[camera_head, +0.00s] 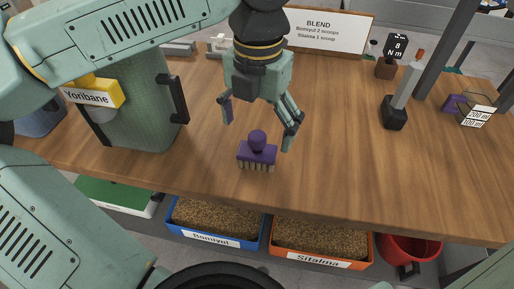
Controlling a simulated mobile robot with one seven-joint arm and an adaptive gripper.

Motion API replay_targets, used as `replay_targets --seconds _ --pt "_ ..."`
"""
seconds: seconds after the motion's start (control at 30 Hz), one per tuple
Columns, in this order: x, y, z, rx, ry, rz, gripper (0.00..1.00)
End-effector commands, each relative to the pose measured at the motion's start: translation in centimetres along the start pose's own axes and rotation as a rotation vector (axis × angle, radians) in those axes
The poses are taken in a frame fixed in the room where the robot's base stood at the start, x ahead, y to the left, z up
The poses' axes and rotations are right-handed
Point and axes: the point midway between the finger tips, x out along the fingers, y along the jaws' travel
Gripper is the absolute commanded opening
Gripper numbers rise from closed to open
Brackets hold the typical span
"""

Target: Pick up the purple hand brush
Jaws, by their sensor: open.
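The purple hand brush (258,153) stands on the wooden table near its front edge. It has a round knob on top and pale bristles pointing down. My gripper (257,127) is open and empty, pointing down at the brush. Its two fingers are spread, one to the left and one to the right of the knob in the picture. The fingers do not appear to touch the brush. How far above the brush they are is hard to tell from this one view.
A green container (142,110) stands left on the table (330,150). Below the front edge are a blue bin (214,222), an orange bin (320,238) and a red bucket (408,248).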

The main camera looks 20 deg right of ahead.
Motion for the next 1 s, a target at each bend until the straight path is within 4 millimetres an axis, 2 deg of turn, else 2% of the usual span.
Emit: replay_targets --seconds 0.1,0.27,0.6,0.87,1.0 --pt "1.4 -0.1 0.0 0.001 0.0 -0.002 0.87" --pt "2.4 -0.1 0.0 0.002 -0.002 -0.005 0.87" --pt "6.9 0.0 -0.1 0.003 -0.002 -0.005 0.87" --pt "7.2 0.0 0.0 0.003 -0.003 -0.005 0.87" --pt "7.2 0.0 0.0 0.003 -0.003 -0.004 0.78"
